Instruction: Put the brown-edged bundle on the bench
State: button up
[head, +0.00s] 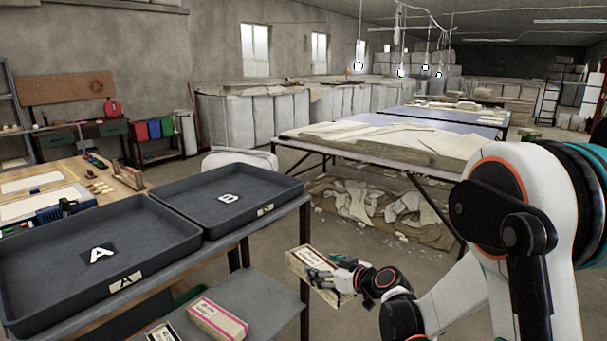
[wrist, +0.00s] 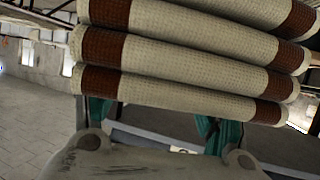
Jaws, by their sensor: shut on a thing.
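The brown-edged bundle (head: 303,257) is a stack of folded cream cloth. In the wrist view the bundle (wrist: 180,50) fills the upper part, its rounded folds carrying brown bands near both ends. My gripper (head: 322,277) is shut on it and holds it in the air, right of the grey rack's lower shelf. In the wrist view its teal fingers (wrist: 158,120) are partly hidden behind the bundle. A wooden-topped bench (head: 125,192) stands at the left, beyond the trays, with tools and papers on it.
Dark trays A (head: 40,280) and B (head: 270,178) lie on the rack top. A pink-edged bundle (head: 215,318) and a darker-edged bundle (head: 162,333) lie on its lower shelf (head: 265,298). A cloth-covered table (head: 320,150) stands behind. Open floor lies between.

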jog(key=s+d+r+m+t+h, duration=0.2)
jog(key=s+d+r, duration=0.5)
jog(key=s+d, duration=0.4)
jog(key=d+m+h, duration=0.1)
jog(key=d+h, duration=0.1)
jog(key=d, duration=0.1)
jog(key=shift+s+m, duration=0.15)
jog(key=shift+m, duration=0.25)
